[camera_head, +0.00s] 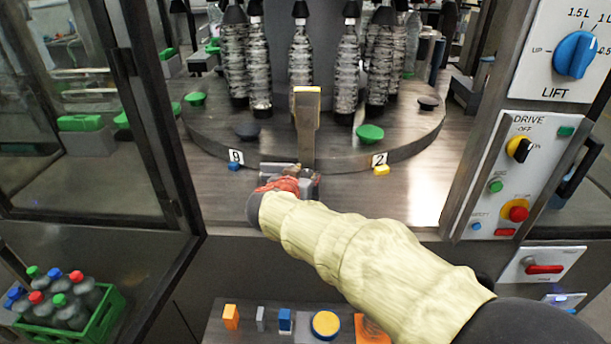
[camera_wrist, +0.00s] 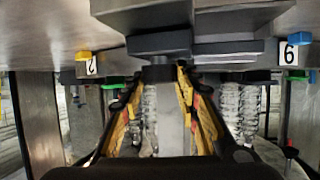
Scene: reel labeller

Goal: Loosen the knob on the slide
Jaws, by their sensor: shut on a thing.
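The slide (camera_head: 268,170) is a grey block at the front edge of the round turntable, below an upright metal post (camera_head: 306,135) with a yellow-edged top. My gripper (camera_head: 290,184) reaches it from the front. In the upside-down wrist view, the yellow-lined fingers of my gripper (camera_wrist: 160,80) close around a dark knob (camera_wrist: 158,73) beneath the slide's dark blocks (camera_wrist: 160,44).
Several bottles stand on the turntable (camera_head: 215,130), whose rim bears number plates (camera_head: 380,160) and coloured pegs. A control panel (camera_head: 515,180) stands at right. A glass door (camera_head: 80,130) and a green bottle crate (camera_head: 105,315) are at left.

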